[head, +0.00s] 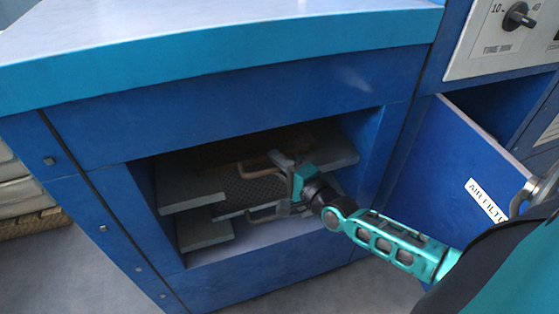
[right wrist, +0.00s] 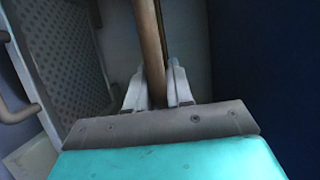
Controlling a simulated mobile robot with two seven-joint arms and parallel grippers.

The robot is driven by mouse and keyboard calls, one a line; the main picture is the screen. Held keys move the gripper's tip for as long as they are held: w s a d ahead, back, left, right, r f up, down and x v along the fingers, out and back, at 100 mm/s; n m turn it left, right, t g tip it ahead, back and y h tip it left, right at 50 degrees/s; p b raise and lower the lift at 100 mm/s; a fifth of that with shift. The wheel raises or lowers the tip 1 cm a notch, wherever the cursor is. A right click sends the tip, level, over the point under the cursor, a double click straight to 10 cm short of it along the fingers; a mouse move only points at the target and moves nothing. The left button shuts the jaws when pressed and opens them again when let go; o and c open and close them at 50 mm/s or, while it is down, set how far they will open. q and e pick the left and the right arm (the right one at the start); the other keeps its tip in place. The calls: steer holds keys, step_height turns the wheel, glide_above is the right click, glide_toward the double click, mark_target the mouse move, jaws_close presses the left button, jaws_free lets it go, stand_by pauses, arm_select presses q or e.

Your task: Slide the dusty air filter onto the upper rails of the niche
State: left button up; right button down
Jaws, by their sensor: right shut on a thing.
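The air filter (head: 245,194), a grey perforated panel with bar handles, is inside the niche, between the upper rails. My right gripper (head: 283,163) is in front of it at the niche mouth. In the right wrist view, my right gripper (right wrist: 158,92) is shut on a brown handle bar (right wrist: 149,40), with the perforated filter face (right wrist: 75,50) to the left. The left upper rail (head: 190,183) and right upper rail (head: 338,152) are ledges on the side walls. Whether the filter's edges rest on them is hidden. My left gripper is out of view.
A lower ledge (head: 205,234) sits below the left upper rail. An open blue door (head: 440,170) labelled for the air filter stands right of the niche, close to my right arm. The blue cabinet top (head: 220,45) overhangs the niche. Floor shows in front.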

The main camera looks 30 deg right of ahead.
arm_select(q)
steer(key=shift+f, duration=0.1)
arm_select(e)
steer(key=c, duration=0.9)
jaws_free()
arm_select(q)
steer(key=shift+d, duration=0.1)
arm_select(e)
steer(key=shift+s+f, duration=0.1)
steer(key=shift+s, duration=0.05)
arm_select(q)
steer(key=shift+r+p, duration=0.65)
steer(key=shift+p, duration=0.05)
arm_select(e)
steer(key=s, duration=0.4)
steer(key=s+d, duration=0.1)
steer(key=s, duration=0.2)
steer(key=shift+s, duration=0.1)
